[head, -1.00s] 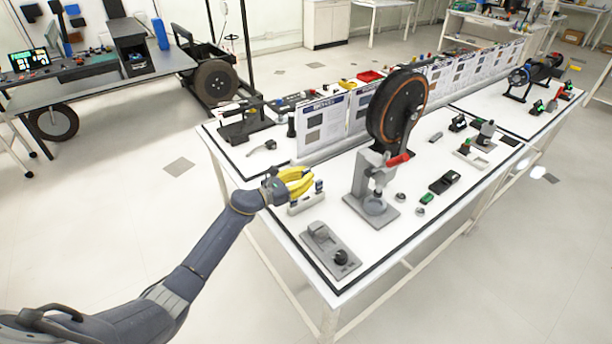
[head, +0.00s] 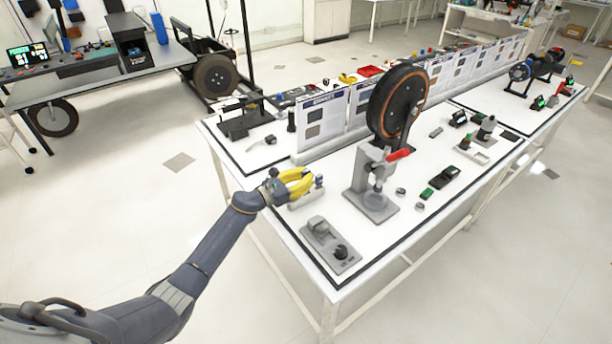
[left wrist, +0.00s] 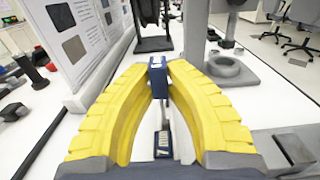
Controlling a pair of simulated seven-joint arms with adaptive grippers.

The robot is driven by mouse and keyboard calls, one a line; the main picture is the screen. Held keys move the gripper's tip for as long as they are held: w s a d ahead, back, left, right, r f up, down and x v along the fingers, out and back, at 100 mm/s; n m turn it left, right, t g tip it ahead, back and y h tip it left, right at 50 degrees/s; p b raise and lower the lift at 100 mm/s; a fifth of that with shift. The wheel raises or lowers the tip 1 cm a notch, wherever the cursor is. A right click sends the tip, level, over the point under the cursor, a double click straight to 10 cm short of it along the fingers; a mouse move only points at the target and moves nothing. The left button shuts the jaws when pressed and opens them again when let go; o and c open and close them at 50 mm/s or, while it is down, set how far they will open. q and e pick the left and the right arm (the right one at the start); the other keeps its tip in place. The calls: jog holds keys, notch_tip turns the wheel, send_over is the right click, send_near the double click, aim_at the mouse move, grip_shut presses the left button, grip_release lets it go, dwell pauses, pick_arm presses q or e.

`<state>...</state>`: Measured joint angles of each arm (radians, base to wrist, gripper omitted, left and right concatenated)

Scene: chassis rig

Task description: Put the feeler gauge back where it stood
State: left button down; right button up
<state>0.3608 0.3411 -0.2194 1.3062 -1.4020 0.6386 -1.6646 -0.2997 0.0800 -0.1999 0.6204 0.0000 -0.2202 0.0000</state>
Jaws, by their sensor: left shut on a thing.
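My left gripper (head: 312,181) has yellow fingers and reaches over the near left edge of the white table. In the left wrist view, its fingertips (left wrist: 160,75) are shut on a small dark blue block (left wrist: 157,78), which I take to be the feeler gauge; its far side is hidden. The blue block also shows at the fingertips in the head view (head: 319,180). A low pale block (head: 306,199) lies just below the fingers. Between the fingers, lower down, is another dark blue piece with a pale mark (left wrist: 163,141). I cannot tell whether the gauge touches the pale block.
A grey press stand (head: 373,190) with a large black wheel (head: 398,104) is right of the gripper. A grey plate with a black knob (head: 330,246) lies in front. Upright printed panels (head: 322,118) stand behind. Bare white tabletop lies between plate and press.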

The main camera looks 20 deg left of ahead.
pick_arm(q)
jog(key=shift+f, duration=2.5)
jog(key=c, duration=1.4)
grip_release()
jog(key=shift+o, duration=0.2)
